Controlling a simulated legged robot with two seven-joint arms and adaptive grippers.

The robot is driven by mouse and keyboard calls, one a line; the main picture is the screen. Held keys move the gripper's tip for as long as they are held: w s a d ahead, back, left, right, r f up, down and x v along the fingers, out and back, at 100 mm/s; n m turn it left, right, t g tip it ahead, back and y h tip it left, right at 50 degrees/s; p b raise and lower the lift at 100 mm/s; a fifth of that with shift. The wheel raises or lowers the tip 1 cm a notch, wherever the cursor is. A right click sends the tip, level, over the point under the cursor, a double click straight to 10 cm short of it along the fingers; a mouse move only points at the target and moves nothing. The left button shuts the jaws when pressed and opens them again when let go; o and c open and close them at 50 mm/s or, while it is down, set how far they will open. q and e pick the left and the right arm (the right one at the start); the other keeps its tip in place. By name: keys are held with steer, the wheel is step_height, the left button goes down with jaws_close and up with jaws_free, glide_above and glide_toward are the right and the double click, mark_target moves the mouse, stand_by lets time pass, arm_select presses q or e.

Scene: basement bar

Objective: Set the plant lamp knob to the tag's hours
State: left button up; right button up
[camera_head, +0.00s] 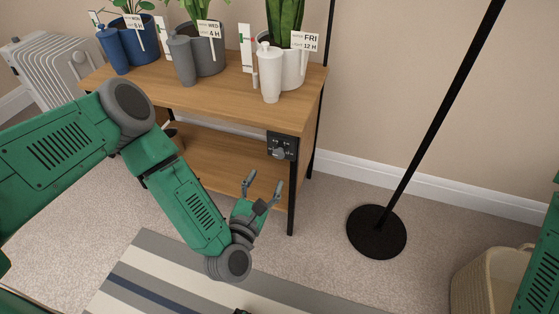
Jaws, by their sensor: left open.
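The dark timer panel (288,139) is fixed to the front right of the wooden plant stand, under its top board. Its grey round knob (279,153) shows, but its setting is too small to read. My left gripper (264,185) is open and empty, just below and in front of the panel, apart from the knob. Three plant pots carry tags: a MON tag (135,23) whose hours are hard to read, a WED tag (209,30) reading 4 H, and a FRI tag (305,40) reading 12 H. My right gripper is out of view.
A blue bottle (113,49), a grey bottle (182,60) and a white bottle (269,73) stand before the pots. A black lamp base (376,232) is right of the stand. A wicker basket (480,281) is lower right. A striped rug (160,253) lies in front.

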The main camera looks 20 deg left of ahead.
mark_target(278, 156)
arm_select(q)
steer(key=w+b, duration=0.1)
steer(key=w, duration=0.4)
steer(key=w+b, duration=0.1)
steer(key=w, duration=0.3)
steer(key=shift+w+d+b, duration=0.2)
steer(key=shift+w+b, duration=0.15)
jaws_close()
